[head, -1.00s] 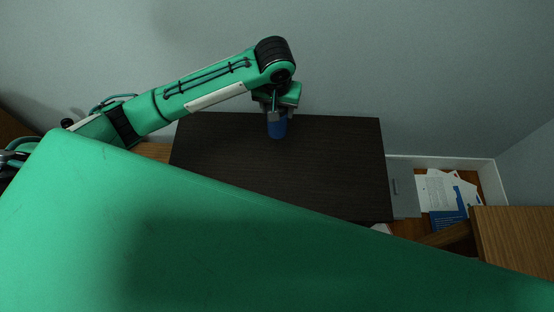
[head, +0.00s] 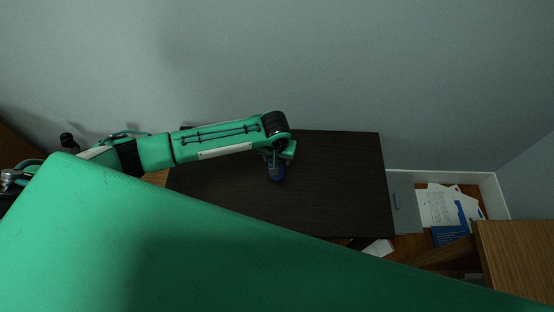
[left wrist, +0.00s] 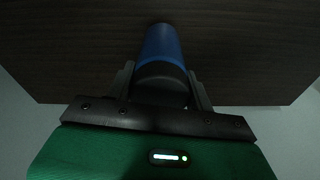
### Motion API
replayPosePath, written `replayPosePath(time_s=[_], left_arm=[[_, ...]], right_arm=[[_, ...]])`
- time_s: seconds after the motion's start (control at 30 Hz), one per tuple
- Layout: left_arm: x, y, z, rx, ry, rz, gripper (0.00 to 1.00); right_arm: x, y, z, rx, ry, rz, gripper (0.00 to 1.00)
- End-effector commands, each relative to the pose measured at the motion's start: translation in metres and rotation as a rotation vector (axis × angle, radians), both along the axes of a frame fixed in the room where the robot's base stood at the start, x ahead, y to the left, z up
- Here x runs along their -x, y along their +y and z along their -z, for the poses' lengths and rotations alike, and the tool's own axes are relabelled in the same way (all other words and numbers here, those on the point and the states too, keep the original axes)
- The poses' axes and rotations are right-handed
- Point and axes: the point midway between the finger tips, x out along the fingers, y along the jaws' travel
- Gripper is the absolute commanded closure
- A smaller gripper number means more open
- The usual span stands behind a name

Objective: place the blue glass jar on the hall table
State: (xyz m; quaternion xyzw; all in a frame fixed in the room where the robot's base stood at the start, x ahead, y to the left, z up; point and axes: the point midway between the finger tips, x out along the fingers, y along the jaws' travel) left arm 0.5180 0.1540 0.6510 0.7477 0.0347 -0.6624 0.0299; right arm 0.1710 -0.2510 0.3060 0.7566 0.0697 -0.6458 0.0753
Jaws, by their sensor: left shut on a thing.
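The blue glass jar (head: 277,175) is over the dark-topped hall table (head: 330,190) in the head view. My left gripper (head: 275,160) is shut on it. In the left wrist view the jar (left wrist: 160,46) sits between the two fingers of my left gripper (left wrist: 160,85), with its dark end toward the palm. The dark table top (left wrist: 260,40) fills the background there. I cannot tell whether the jar touches the table top. My right gripper is not in view.
A grey cabinet (head: 404,205) stands at the table's right end. Papers (head: 437,207) and a blue booklet (head: 452,236) lie on the floor farther right, near a wooden piece of furniture (head: 515,255). The wall runs behind the table. The table top's right part is clear.

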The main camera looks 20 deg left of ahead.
Motion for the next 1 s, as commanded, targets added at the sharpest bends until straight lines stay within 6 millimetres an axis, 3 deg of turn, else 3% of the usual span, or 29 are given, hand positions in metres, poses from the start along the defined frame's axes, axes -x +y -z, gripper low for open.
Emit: replayPosePath(time_s=[0.13, 0.47, 0.5, 0.6, 1.0], left_arm=[[0.0, 0.0, 0.017, -0.001, 0.0, 0.001, 0.83], [0.0, 0.0, 0.02, 0.001, 0.0, 0.0, 0.83], [0.0, 0.0, 0.02, 0.0, 0.0, 0.0, 0.43], [0.0, 0.0, 0.02, 0.0, 0.0, 0.001, 0.25], [0.0, 0.0, 0.01, 0.002, -0.001, 0.0, 0.25]], right_arm=[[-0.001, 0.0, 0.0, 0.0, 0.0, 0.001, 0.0], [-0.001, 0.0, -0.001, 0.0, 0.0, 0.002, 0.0], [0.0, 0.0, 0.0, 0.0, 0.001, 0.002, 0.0], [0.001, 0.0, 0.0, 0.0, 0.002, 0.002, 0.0], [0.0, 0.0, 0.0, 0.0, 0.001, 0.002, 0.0]])
